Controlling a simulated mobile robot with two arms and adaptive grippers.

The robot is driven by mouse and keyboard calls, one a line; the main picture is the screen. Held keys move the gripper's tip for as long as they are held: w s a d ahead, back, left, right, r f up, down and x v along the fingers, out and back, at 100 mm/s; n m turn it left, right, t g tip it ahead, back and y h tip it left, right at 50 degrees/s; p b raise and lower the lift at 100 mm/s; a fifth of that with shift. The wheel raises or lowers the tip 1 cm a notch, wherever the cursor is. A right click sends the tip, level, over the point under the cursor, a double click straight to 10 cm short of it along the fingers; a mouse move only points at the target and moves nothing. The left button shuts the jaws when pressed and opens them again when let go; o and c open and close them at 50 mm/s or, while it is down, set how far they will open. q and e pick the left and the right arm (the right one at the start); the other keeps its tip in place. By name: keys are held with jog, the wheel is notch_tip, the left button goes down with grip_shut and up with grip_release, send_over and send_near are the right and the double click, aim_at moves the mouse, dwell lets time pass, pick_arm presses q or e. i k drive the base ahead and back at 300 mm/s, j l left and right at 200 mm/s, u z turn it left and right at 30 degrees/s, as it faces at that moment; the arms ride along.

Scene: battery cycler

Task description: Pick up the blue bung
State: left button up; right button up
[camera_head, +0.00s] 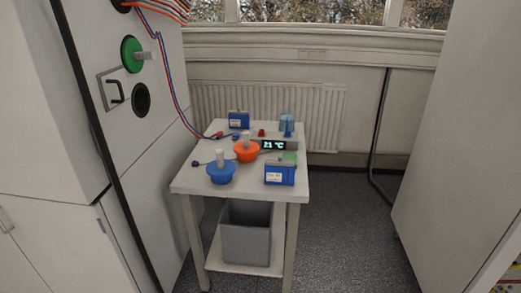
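The blue bung (221,174) sits near the front left of the small white table (192,186). It is a wide blue disc-like plug with a light grey upright handle. An orange bung (246,152) of the same kind sits just behind it to the right. A green bung (132,54) with a grey handle is on the tall cabinet at the left, above a dark round hole (141,99). Neither of my grippers shows in the head view.
A blue box (279,175) with a white label stands front right on the table, and another blue box (238,120) at the back. A temperature display (274,145) and cables lie between. A grey bin (246,235) stands on the lower shelf. Floor at right is clear.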

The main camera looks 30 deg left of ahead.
aim_at(220, 170)
jog(key=i+l+u, duration=0.15)
jog(key=i, duration=0.3)
jog(key=i+u, duration=0.15)
jog(key=i, duration=0.25)
jog(key=i+l+u, duration=0.15)
jog(key=i, duration=0.3)
jog(key=i+l+u, duration=0.15)
jog(key=u, duration=0.3)
jog(key=i+l+u, duration=0.25)
jog(key=u, duration=0.15)
jog(key=i+l+u, duration=0.2)
jog(key=u, duration=0.25)
jog(key=i+l+u, duration=0.1)
jog(key=l+u, duration=0.3)
jog(key=i+l+u, duration=0.1)
jog(key=l+u, duration=0.35)
jog(key=j, duration=0.1)
